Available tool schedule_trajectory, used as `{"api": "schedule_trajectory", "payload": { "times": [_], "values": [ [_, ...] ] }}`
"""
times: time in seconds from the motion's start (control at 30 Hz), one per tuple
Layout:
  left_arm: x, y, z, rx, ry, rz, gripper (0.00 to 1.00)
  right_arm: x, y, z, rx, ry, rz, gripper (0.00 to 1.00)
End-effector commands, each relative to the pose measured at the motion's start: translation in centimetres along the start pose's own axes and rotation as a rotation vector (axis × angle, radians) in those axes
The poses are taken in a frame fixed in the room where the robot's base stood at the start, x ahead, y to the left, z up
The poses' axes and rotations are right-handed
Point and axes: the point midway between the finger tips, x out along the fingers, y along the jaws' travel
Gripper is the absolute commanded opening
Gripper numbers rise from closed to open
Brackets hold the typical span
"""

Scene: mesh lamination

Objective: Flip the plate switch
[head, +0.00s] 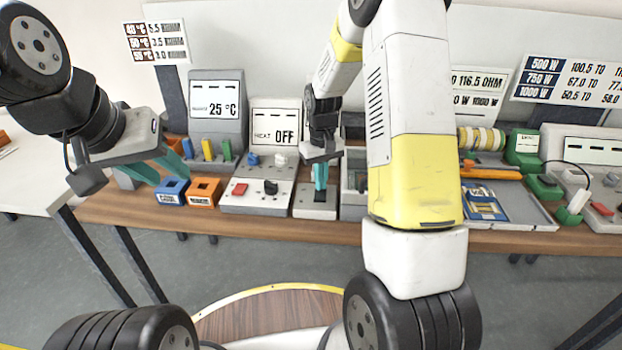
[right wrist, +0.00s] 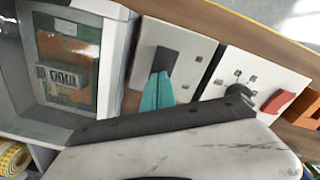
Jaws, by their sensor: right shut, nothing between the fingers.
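A small pale plate (head: 315,208) sits on the bench, right of the heater controls. In the right wrist view, the plate (right wrist: 196,62) carries a dark switch (right wrist: 167,60). My right gripper (head: 320,189) points down over this plate, with its teal fingers together. In the right wrist view the closed fingertips (right wrist: 160,76) are at the dark switch, overlapping its near edge; I cannot tell whether they touch. In the head view the gripper hides the switch. My left gripper (head: 172,175) is over the bench's left end, fingers apart and empty.
The HEAT display (head: 275,130) reads OFF. Its control panel (head: 240,203), with a red switch and black knob, is left of the plate. Blue (head: 172,191) and orange (head: 205,191) bins stand further left. A grey tray (head: 352,205) is close on the right.

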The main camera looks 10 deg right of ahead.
Motion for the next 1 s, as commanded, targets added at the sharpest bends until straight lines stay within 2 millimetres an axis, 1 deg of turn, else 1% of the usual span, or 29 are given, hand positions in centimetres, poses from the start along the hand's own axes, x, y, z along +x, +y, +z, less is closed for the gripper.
{"api": "schedule_trajectory", "payload": {
  "times": [0.13, 0.27, 1.0],
  "values": [
    [0.0, 0.0, 0.0, 0.000, 0.000, 0.000, 0.36, 0.3, 0.0, 0.1, 0.000, -0.003, 0.000, 0.00],
    [0.0, 0.0, 0.0, 0.000, 0.000, 0.000, 0.36, 0.1, 0.0, 0.1, 0.000, -0.002, 0.000, 0.00],
    [0.0, 0.0, 0.0, 0.000, 0.000, 0.000, 0.36, -5.8, 0.0, 0.0, 0.000, 0.000, 0.000, 0.00]
  ]
}}
